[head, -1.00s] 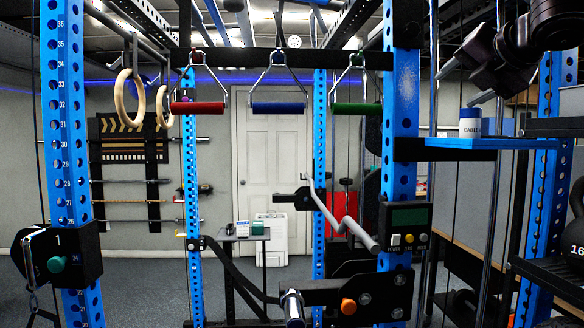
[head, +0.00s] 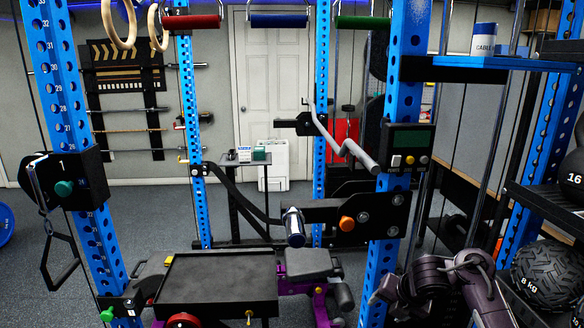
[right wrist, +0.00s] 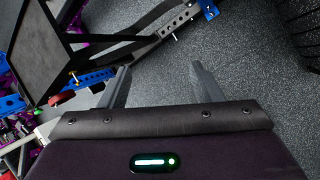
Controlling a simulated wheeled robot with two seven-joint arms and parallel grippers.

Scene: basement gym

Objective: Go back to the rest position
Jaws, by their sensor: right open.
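My right gripper (right wrist: 161,78) is open and empty in the right wrist view. Its two grey fingers stand apart, with only the dark speckled floor (right wrist: 235,75) behind them. In the head view my right arm (head: 432,285) is folded low at the lower right, in front of the blue rack upright. Its fingertips are hard to make out there. My left arm and gripper are not in view.
A black flat tray (head: 218,278) stands low at the front centre. Blue rack uprights (head: 62,110) frame the space. A shelf with a kettlebell and an 8 kg ball (head: 545,272) is close right of my arm. A grey bar (head: 345,148) juts out mid-rack.

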